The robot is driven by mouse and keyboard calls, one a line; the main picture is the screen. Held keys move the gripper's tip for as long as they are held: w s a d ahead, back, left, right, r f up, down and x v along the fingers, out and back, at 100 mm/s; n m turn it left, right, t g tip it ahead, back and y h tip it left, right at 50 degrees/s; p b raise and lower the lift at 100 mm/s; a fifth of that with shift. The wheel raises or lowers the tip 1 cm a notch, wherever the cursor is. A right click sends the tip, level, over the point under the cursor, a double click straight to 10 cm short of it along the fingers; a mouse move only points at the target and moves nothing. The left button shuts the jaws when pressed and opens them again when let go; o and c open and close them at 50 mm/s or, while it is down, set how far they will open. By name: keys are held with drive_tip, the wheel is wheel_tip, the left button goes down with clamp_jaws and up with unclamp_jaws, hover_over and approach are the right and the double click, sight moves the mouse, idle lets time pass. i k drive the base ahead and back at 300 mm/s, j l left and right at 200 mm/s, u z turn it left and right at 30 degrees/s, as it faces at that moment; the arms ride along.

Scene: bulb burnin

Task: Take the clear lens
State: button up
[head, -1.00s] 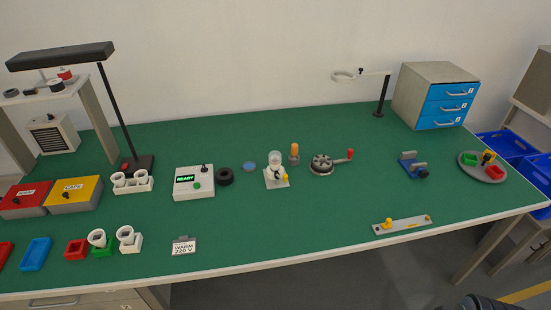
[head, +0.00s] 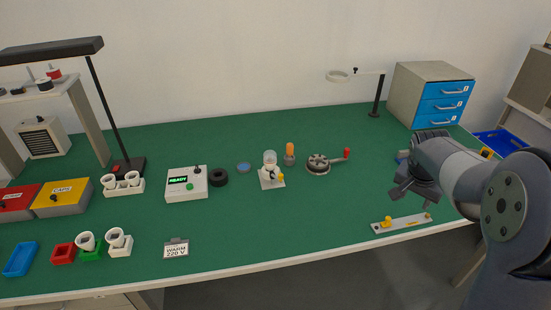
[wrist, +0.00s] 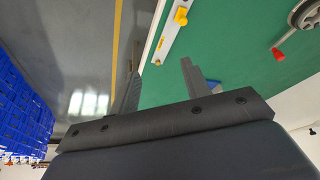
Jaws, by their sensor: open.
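No item is plainly marked as the clear lens. A clear, glass-like cup (head: 270,157) sits on top of a small white stand (head: 272,184) near the middle of the bench. A small round blue disc (head: 243,168) lies flat to its left; I cannot tell whether it is a lens. My gripper (head: 405,190) is open and empty above the right part of the bench, well to the right of both. In the wrist view, my open gripper (wrist: 161,75) has bare bench and floor between its fingers, and neither item shows.
A grey strip with yellow knobs (head: 402,222) lies at the bench's front edge under my gripper. A crank with a red handle (head: 318,163), an orange-topped peg (head: 290,154) and a black ring (head: 219,177) stand near the cup.

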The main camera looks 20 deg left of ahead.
sight(270, 156)
drive_tip(key=i+u, duration=0.15)
drive_tip(key=u, duration=1.3)
drive_tip(key=i+l, duration=0.2)
drive_tip(key=l, duration=0.2)
drive_tip(key=i+l+u, duration=0.15)
drive_tip(key=i+l, duration=0.3)
drive_tip(key=l, duration=0.3)
drive_tip(key=u, duration=0.05)
